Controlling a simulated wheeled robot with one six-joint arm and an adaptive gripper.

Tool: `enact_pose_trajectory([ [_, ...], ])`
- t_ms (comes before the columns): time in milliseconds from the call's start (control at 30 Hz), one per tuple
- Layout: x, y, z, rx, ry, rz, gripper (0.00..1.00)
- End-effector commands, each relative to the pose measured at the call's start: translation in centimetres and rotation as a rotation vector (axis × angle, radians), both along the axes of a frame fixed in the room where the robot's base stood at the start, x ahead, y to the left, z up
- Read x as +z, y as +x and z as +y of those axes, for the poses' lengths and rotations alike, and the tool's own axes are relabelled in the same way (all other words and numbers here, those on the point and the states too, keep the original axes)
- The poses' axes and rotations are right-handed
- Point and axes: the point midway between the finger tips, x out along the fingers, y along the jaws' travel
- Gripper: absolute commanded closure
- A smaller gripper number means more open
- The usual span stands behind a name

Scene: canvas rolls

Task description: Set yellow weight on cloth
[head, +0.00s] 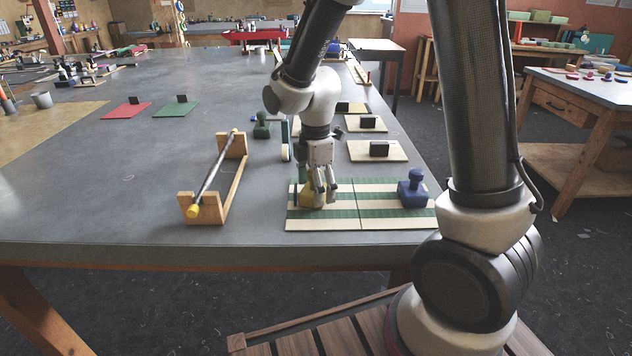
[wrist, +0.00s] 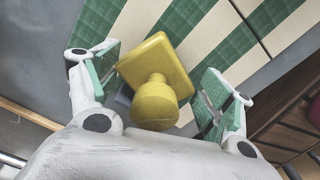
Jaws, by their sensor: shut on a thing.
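The striped green and cream cloth (head: 345,222) lies flat near the table's front edge, with a dark line across it. The yellow weight (head: 308,195) is at the cloth's left part, partly hidden by my gripper (head: 325,196). In the wrist view the yellow weight (wrist: 155,62) shows its square base and round knob between the green-padded fingers of my gripper (wrist: 158,90), over the striped cloth (wrist: 215,40). My gripper is shut on the yellow weight. Whether the base touches the cloth I cannot tell. A blue weight (head: 412,190) stands upright on the cloth's right part.
A wooden stand (head: 208,208) holds a dark rod with a yellow end, left of the cloth. Behind the cloth are light boards with black blocks (head: 378,150) and a green weight (head: 262,126). Red (head: 126,110) and green (head: 178,108) mats lie further left. The table's front left is clear.

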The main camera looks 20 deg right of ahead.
Motion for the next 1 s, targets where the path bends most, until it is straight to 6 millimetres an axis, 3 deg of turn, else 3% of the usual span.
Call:
enact_pose_trajectory([
  [33,0.0,0.0,0.0,0.000,0.000,0.000,0.51],
  [67,-0.1,-0.1,0.0,0.000,0.000,0.003,0.16],
  [167,-0.1,-0.1,0.0,0.000,0.000,0.003,0.00],
  [633,0.8,0.1,0.0,0.000,0.001,-0.002,0.00],
  [1000,8.5,0.1,0.0,0.000,0.002,-0.004,0.00],
])
